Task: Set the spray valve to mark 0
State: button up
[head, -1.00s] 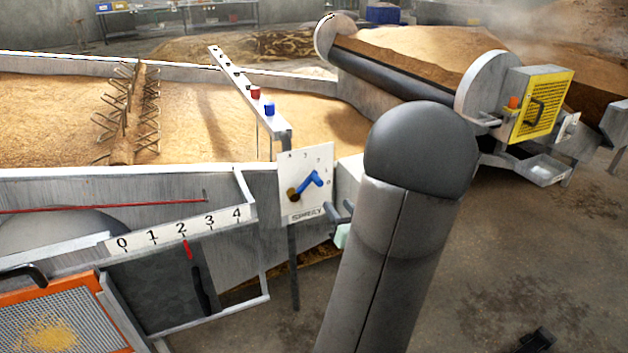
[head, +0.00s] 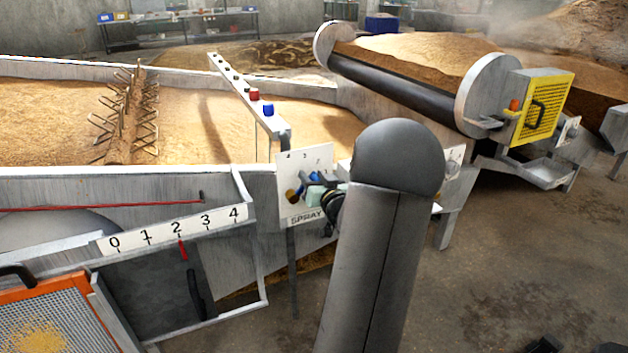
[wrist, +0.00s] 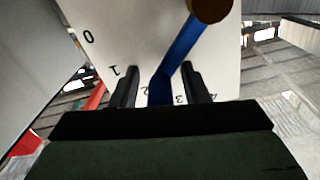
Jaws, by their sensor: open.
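The spray valve plate (head: 285,178) is a white board lettered SPRAY on a post, partly covered by my gripper in the head view. In the wrist view the plate (wrist: 140,30) shows marks 0 to 4, and a blue lever (wrist: 184,45) runs from a brown pivot (wrist: 211,8) towards mark 2. My gripper (wrist: 160,85) is open, with one finger on each side of the lever near its outer end. A gap shows beside the lever; I cannot tell any contact. In the head view my gripper (head: 318,194) is at the plate, its fingertips hard to make out.
A second scale (head: 178,230) marked 0 to 4 with a red pointer (head: 183,250) is on the left. A rail with red and blue knobs (head: 268,109) stands above the valve. Grain beds lie behind, and a yellow-panelled machine (head: 543,107) is at right. Floor at right is largely open.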

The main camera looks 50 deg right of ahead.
grip_shut()
jog(key=shift+s+f, duration=0.15)
jog(key=shift+f, duration=0.05)
dwell(0.5)
